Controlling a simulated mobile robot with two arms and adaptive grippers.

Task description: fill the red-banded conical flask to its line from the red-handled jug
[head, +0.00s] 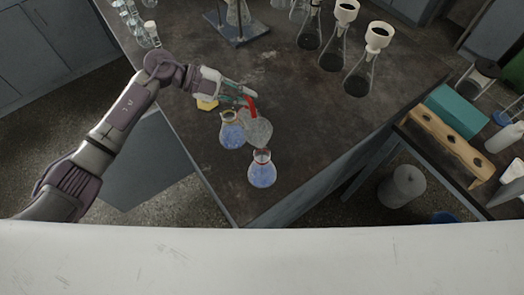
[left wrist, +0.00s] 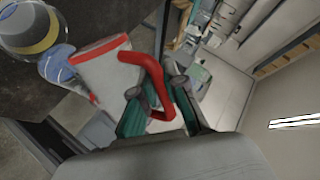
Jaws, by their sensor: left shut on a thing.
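The red-handled jug (head: 258,130) is pale and see-through, held over the dark bench beside the flasks. My left gripper (head: 247,97) is shut on its red handle (left wrist: 157,85); the jug's red rim and pale wall (left wrist: 100,70) show in the left wrist view. The jug looks tilted; I cannot make out a stream or its contents. The red-banded conical flask (head: 262,172) stands upright near the bench's front edge, just below the jug in the head view, with blue liquid in its body. Its fill line is too small to see. My right gripper is not in view.
A yellow-banded flask (head: 231,133) with blue liquid stands close left of the jug. A yellow object (head: 207,103) lies beneath my left wrist. Several flasks with funnels (head: 362,75) stand at the back right. A wooden rack (head: 446,145) is on the right-hand table.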

